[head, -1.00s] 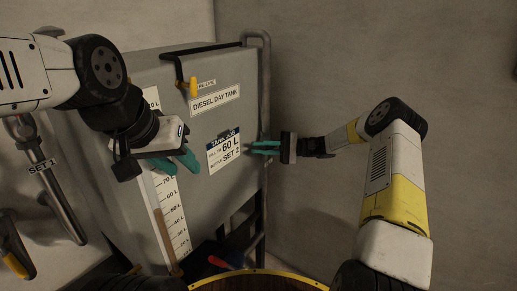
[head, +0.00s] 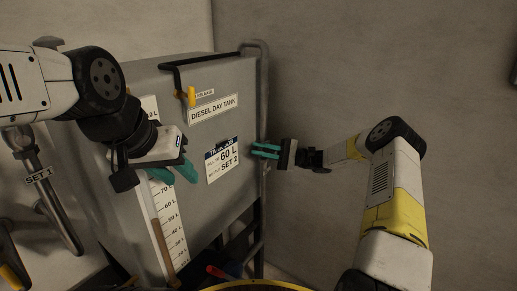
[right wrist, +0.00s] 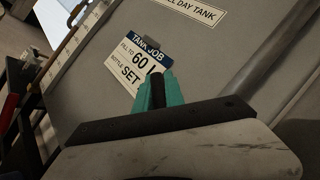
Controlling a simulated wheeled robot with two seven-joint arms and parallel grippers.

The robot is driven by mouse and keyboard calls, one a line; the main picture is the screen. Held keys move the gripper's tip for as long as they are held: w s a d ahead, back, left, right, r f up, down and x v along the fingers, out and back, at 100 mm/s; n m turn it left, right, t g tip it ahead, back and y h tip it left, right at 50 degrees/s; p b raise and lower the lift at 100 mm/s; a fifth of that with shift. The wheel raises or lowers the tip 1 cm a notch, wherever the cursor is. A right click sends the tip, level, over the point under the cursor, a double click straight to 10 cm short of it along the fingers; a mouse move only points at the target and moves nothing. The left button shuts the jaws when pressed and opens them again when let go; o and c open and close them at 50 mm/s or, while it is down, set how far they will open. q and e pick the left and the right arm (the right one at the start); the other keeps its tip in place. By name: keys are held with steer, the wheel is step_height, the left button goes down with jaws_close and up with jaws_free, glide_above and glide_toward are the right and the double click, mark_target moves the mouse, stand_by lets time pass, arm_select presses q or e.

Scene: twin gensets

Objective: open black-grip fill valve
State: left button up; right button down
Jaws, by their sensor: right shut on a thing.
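The grey diesel day tank (head: 140,90) stands ahead, with its label and a "60 L, SET 2" job card. My right gripper (head: 266,150) is at the tank's right edge, beside the card. In the right wrist view its teal fingers (right wrist: 158,92) close around a small black piece, which looks like the black grip (right wrist: 157,88). The valve body behind it is hidden. My left gripper (head: 175,174) hangs in front of the level scale with its teal fingers apart and nothing seen between them.
A red-handled part (head: 215,270) and a yellow rim (head: 255,286) are low in front. The wall at right is bare.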

mark_target(271, 152)
steer(key=c, duration=1.4)
jaws_free()
steer(key=shift+v, duration=3.95)
steer(key=shift+c, duration=0.3)
